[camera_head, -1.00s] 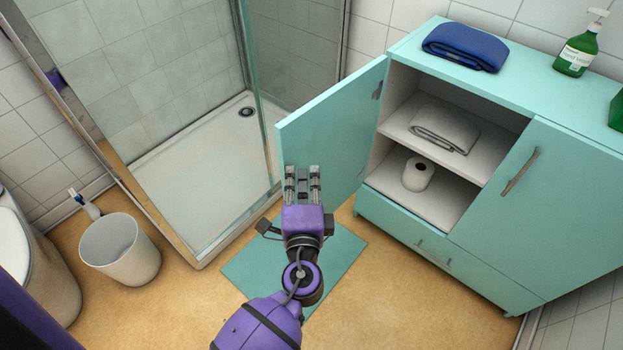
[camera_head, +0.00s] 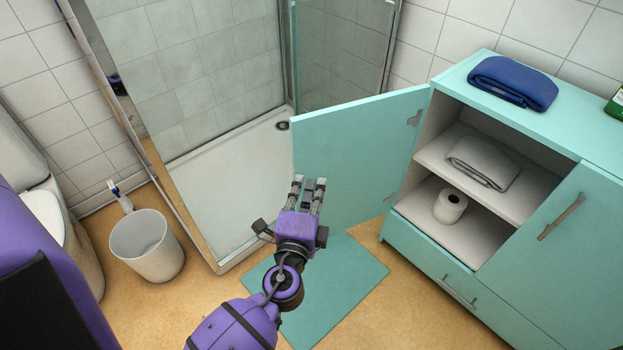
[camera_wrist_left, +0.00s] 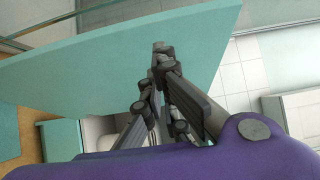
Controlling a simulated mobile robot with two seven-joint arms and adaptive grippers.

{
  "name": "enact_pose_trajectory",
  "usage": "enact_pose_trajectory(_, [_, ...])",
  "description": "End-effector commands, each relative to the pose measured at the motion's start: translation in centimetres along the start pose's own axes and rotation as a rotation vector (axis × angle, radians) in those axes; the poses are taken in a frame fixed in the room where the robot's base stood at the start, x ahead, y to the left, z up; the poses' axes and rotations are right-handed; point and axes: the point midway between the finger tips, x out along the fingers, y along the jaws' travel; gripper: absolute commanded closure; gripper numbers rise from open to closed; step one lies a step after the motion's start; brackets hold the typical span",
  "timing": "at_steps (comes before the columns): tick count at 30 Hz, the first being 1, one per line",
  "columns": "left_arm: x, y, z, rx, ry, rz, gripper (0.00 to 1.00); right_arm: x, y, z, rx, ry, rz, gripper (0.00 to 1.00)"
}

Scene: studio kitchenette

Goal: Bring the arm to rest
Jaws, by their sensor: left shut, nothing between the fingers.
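My left gripper (camera_head: 308,182) is in the middle of the head view, above the floor and in front of the open cabinet door. Its fingers point away from me and hold nothing. In the left wrist view the left gripper's fingers (camera_wrist_left: 160,48) are shut and empty, and the turquoise cabinet door (camera_wrist_left: 90,72) fills much of the picture behind them. The door (camera_head: 350,150) stands open at the left of the turquoise cabinet (camera_head: 545,290) in the head view. I cannot tell the exact gap between fingers and door. My right gripper is not in view.
The cabinet holds a folded grey towel (camera_head: 482,163) and a toilet roll (camera_head: 450,205); a blue towel (camera_head: 512,80) lies on top. A bath mat (camera_head: 345,285) covers the floor below my arm. A white bin (camera_head: 147,245) and toilet stand left, the shower tray (camera_head: 215,195) behind.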

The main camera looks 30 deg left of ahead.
Motion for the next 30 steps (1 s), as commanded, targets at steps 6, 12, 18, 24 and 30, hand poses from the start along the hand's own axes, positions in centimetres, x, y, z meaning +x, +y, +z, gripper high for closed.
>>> enact_pose_trajectory(6, [-5.0, 0.1, 0.1, 0.0, 0.0, 0.003, 1.0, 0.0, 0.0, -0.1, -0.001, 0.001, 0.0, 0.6])
enact_pose_trajectory(12, [-8.2, 0.1, 0.0, 0.002, 0.001, 0.002, 1.0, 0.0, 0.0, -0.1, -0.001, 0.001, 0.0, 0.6])
enact_pose_trajectory(18, [-9.3, 0.0, 0.0, 0.0, 0.001, 0.0, 1.0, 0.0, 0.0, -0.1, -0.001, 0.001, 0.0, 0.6])
enact_pose_trajectory(24, [-9.4, 0.0, 0.0, 0.003, 0.002, 0.0, 1.0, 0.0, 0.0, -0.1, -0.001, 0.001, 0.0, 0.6])
enact_pose_trajectory(30, [-9.4, 2.1, -0.4, -0.139, 0.014, 0.097, 1.0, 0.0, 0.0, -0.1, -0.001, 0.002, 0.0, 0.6])
